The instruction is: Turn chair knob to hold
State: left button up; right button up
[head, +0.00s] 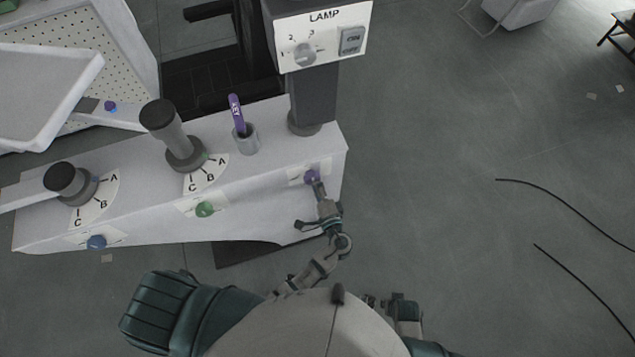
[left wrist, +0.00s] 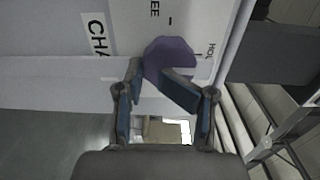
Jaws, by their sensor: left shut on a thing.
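The purple chair knob (head: 312,177) sits on a white label at the right end of the console's front face. In the left wrist view the knob (left wrist: 170,55) is large, with parts of its printed label showing: "CHA" to the left, letters ending "EE" above and "HOL" to the right. My left gripper (head: 318,187) is shut on the knob, its two fingers (left wrist: 152,80) on either side of it. The knob's exact pointing direction cannot be told. My right gripper cannot be made out.
The white console (head: 265,185) also carries a green knob (head: 204,209), a blue knob (head: 96,242), two dark-topped levers (head: 160,118) (head: 62,178), and a purple stick (head: 237,113) in a grey cup (head: 246,140). A lamp panel (head: 322,37) stands behind. The floor to the right is mostly clear.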

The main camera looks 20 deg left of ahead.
pick_arm(q)
jog(key=shift+w+a+r, duration=0.15)
jog(key=shift+a+r, duration=0.1)
jog(key=shift+r, duration=0.4)
jog(key=o, duration=1.5)
jog(key=shift+s+f, duration=0.15)
jog(key=shift+s, duration=0.05)
jog(key=v, duration=0.7)
jog(key=shift+s+d+f, duration=0.15)
